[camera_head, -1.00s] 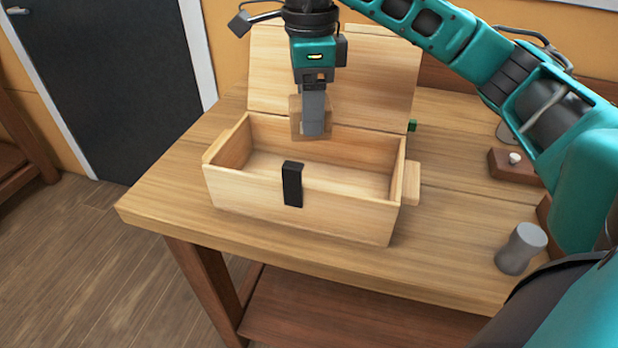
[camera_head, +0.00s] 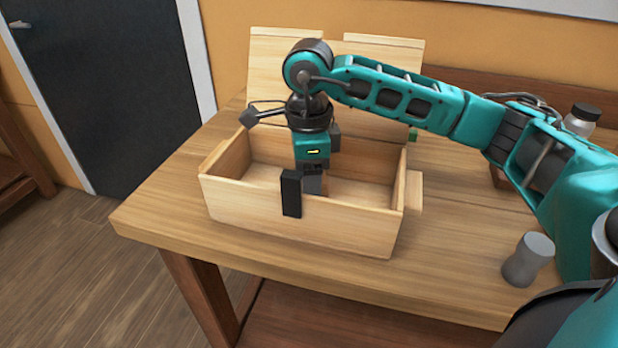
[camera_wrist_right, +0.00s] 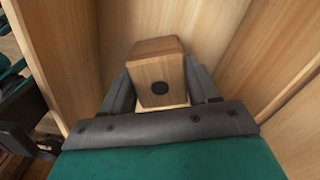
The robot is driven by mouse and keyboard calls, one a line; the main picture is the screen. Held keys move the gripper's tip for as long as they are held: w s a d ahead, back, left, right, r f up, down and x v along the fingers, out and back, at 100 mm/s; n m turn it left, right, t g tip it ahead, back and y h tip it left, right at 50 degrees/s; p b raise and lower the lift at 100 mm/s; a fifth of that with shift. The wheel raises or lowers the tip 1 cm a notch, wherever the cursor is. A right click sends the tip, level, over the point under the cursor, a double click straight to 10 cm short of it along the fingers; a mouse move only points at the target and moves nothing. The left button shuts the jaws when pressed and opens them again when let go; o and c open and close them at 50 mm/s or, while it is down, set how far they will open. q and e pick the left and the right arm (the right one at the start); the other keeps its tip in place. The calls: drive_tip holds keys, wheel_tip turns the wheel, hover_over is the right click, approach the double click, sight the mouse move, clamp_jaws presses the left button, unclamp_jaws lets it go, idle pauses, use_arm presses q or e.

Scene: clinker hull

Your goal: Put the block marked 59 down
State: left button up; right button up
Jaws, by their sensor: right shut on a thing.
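My right gripper (camera_head: 313,180) reaches straight down inside an open wooden box (camera_head: 238,206). In the right wrist view my right gripper (camera_wrist_right: 162,92) is shut on a wooden block (camera_wrist_right: 157,72) with a dark round spot on the face toward the camera. No number shows on it. The box's floor and walls surround the block in that view; I cannot tell whether it touches the floor. In the head view the block is hidden by the box's front wall and the black latch. My left gripper is not in view.
The box stands on a wooden table (camera_head: 460,262), its lid (camera_head: 274,72) raised at the back. A black latch (camera_head: 291,193) sits on the front wall. A grey cylinder (camera_head: 528,259) stands at the right. A dark-capped bottle (camera_head: 581,119) is behind my arm.

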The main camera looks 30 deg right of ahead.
drive_tip(key=shift+f, duration=0.25)
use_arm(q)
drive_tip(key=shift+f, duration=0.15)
use_arm(e)
drive_tip(key=o, duration=1.1)
drive_tip(key=shift+r, duration=0.1)
drive_tip(key=shift+r, duration=0.2)
use_arm(q)
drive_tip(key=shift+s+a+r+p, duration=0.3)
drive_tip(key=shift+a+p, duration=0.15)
drive_tip(key=shift+p, duration=0.5)
use_arm(e)
wheel_tip(320, 180, up, 12)
